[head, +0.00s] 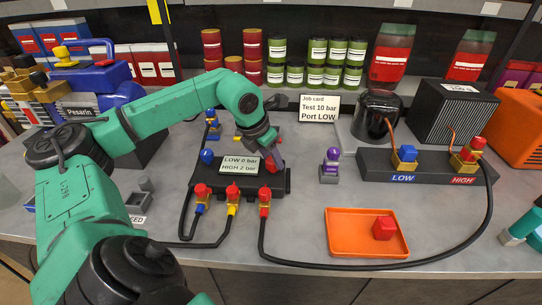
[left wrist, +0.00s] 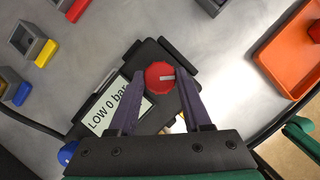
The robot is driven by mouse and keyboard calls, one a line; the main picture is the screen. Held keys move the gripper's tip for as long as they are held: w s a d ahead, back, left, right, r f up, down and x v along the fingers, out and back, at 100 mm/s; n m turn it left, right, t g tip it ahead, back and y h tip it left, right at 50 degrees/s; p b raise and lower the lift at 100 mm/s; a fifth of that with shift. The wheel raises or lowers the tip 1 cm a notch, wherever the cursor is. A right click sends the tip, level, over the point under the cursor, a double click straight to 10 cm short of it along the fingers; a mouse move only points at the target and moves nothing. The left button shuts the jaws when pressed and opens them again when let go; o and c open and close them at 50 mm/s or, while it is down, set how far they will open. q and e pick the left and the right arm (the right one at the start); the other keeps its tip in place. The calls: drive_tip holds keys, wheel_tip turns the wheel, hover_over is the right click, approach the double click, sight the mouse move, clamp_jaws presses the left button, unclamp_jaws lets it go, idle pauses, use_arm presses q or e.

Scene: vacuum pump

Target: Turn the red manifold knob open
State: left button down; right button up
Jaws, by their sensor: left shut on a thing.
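The black manifold (head: 224,180) stands mid-table with a label reading "LOW 0 bar, HIGH 2 bar". My left gripper (left wrist: 156,77) is shut on the red knob, one purple finger on either side. In the head view the gripper (head: 271,159) comes down at the manifold's right end and hides most of the knob. A blue knob (head: 207,156) is at the manifold's left end.
Hoses run from the manifold's front; one loops right to a pump block (head: 405,166) marked LOW and HIGH. A purple-topped fitting (head: 330,168) stands right of the manifold. A job card (head: 319,107) reads "Test 10 bar, Port LOW".

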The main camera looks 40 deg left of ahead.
use_arm(q)
drive_tip(key=n+y+p, duration=0.1)
drive_tip(key=n, duration=0.3)
drive_tip(key=shift+w+d+r+n+y+p, duration=0.1)
drive_tip(key=shift+d+r+n+y+p, duration=0.1)
drive_tip(key=shift+n+y+p, duration=0.15)
drive_tip(key=shift+f+n+g+y+p, duration=0.1)
drive_tip(key=shift+n+g+y+p, duration=0.55)
drive_tip(key=shift+n, duration=1.2)
drive_tip(key=shift+c, duration=1.7)
unclamp_jaws()
